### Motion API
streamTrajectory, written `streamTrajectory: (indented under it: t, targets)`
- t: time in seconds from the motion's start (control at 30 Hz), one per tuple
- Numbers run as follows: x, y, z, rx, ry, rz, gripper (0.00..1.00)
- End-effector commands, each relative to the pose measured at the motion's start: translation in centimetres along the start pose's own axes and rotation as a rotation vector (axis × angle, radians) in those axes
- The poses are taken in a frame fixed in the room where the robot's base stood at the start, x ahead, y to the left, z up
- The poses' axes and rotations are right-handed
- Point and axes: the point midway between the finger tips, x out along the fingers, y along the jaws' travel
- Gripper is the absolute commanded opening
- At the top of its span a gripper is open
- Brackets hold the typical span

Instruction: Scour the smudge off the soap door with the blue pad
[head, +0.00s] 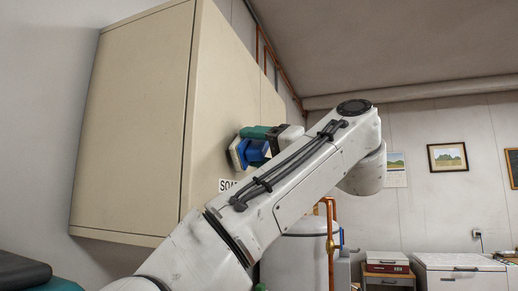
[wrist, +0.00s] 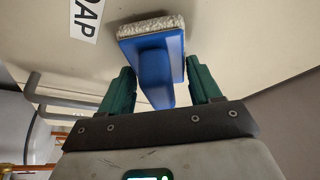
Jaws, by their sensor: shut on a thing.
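The soap door (head: 222,100) is the cream front of a wall cabinet, marked by a black-on-white label (head: 228,184) that my arm partly covers. The label also shows, cut off, in the wrist view (wrist: 86,18). The blue pad (head: 240,153) has a blue handle and a pale, rough scouring face. My gripper (wrist: 160,68) has green fingers and is shut on the pad's handle. The pad (wrist: 155,48) is turned with its rough face to the door, at or very near the surface to the label's upper right. I cannot make out the smudge; the pad may cover it.
A grey bar handle (wrist: 62,100) shows left of my gripper in the wrist view. Copper pipes (head: 331,240) and a white tank (head: 300,260) stand below and behind my arm. A white chest (head: 460,275) is at the far right.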

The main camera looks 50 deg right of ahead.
Motion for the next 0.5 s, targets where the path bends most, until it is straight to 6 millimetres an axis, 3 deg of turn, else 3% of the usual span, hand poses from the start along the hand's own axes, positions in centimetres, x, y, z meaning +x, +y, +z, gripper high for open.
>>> streamTrajectory:
  t: [0.5]
  targets:
    - [0.92, -0.01, 0.41, 0.000, -0.001, 0.000, 0.39]
